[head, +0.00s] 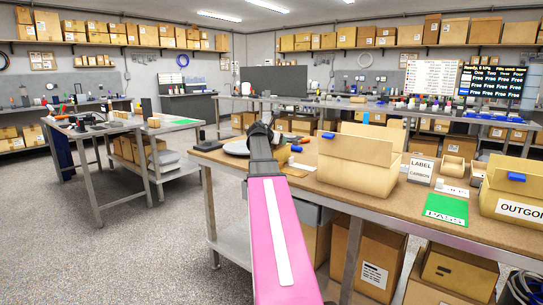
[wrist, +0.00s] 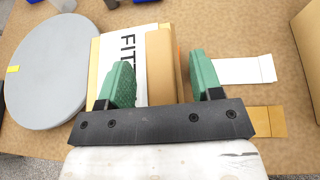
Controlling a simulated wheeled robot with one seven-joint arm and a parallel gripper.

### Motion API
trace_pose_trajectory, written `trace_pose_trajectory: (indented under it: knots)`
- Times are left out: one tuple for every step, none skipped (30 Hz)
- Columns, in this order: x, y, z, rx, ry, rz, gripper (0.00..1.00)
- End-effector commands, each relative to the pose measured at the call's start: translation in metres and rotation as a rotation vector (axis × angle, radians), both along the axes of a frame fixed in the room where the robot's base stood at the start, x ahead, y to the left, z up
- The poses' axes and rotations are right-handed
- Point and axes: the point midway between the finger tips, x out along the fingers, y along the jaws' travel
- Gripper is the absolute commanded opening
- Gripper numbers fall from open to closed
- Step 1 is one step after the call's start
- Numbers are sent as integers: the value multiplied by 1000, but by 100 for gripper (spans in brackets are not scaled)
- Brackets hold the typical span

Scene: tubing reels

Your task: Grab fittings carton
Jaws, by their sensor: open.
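The fittings carton (wrist: 160,50) is a tan box with a white label on which "FIT" can be read. In the wrist view it lies just ahead of my gripper (wrist: 161,62). The left green finger overlaps the white label, and the right finger is just past the carton's right edge. The fingers are apart and not closed on it. Whether they touch it or hang above it I cannot tell.
A grey disc (wrist: 50,70) lies left of the carton. White (wrist: 245,69) and yellow (wrist: 268,121) cards lie to its right. In the head view an open tan bin (head: 360,165), a label stand (head: 420,168) and an outgoing bin (head: 515,195) stand farther right.

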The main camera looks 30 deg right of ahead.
Motion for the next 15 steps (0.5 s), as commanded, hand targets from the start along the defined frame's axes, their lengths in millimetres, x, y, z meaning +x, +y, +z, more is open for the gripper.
trace_pose_trajectory:
  knots:
    - [3, -4, -2, 0, 0, 0, 60]
    - [3, -5, -2, 0, 0, 1, 60]
    - [3, -6, -2, -1, -1, 1, 60]
    - [3, -6, -2, -1, -1, 1, 60]
    - [3, -6, -2, -1, -1, 1, 60]
    - [3, -5, -2, -1, -1, 1, 60]
    - [3, -5, -2, -1, -1, 1, 60]
    - [3, -5, -2, -1, -1, 1, 60]
    - [3, -5, -2, -1, -1, 1, 50]
    - [3, -5, -2, -1, -1, 1, 40]
    - [3, -5, -2, -1, -1, 1, 30]
    - [3, -5, -2, -1, -1, 1, 17]
    - [3, -5, -2, -1, -1, 1, 8]
    - [3, -5, -2, -1, -1, 1, 0]
    - [3, -5, -2, -1, -1, 1, 0]
